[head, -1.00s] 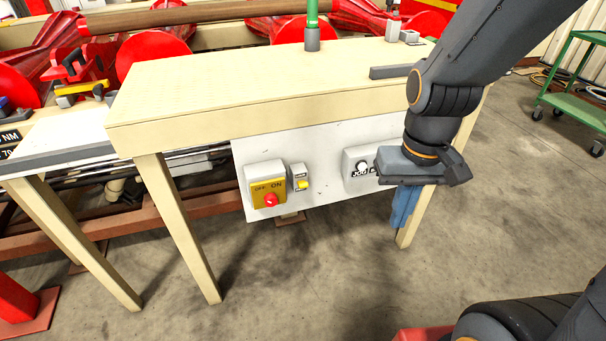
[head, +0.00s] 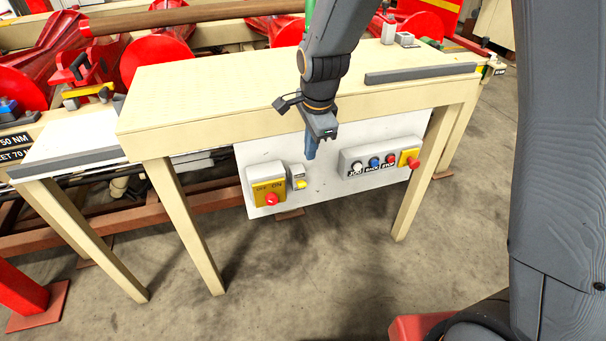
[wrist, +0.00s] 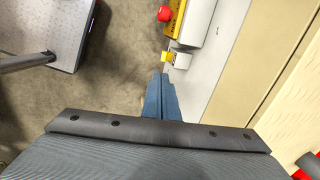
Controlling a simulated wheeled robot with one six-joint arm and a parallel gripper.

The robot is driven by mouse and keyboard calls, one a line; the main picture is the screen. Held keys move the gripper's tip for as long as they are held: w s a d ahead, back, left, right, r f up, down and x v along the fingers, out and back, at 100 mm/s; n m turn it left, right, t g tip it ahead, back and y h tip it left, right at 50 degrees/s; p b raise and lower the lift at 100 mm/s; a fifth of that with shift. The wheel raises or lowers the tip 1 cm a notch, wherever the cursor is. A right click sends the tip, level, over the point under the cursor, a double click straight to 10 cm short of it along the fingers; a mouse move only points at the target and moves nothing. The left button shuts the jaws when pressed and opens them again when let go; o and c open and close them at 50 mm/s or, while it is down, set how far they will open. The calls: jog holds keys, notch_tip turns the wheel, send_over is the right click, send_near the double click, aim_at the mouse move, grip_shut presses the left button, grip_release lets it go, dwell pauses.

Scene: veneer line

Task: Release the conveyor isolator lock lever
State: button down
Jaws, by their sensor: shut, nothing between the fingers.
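The isolator box (head: 262,184) has a yellow OFF/ON plate and a red knob (head: 271,199). It sits at the left of the white panel under the cream bench. Just right of it is a small grey unit (head: 296,171) with a yellow lever (head: 300,184). My gripper (head: 311,156) points down, shut and empty, a little right of and above the yellow lever. In the wrist view the blue fingertips (wrist: 160,78) point toward the yellow lever (wrist: 167,57), with a gap between them. The red knob (wrist: 165,14) lies beyond it.
A grey control box (head: 380,161) with several buttons and a red stop knob (head: 413,163) is to the right on the panel. The bench top (head: 220,85) overhangs the panel, and its legs (head: 180,225) flank it. The floor in front is clear.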

aim_at(302, 184)
jog(key=shift+w+a+m, duration=0.3)
jog(key=shift+w+a, duration=0.05)
jog(key=shift+a, duration=0.1)
jog(key=p+x, duration=0.2)
jog(key=x, duration=1.2)
jog(key=shift+a+p, duration=0.1)
jog(key=shift+p, duration=0.25)
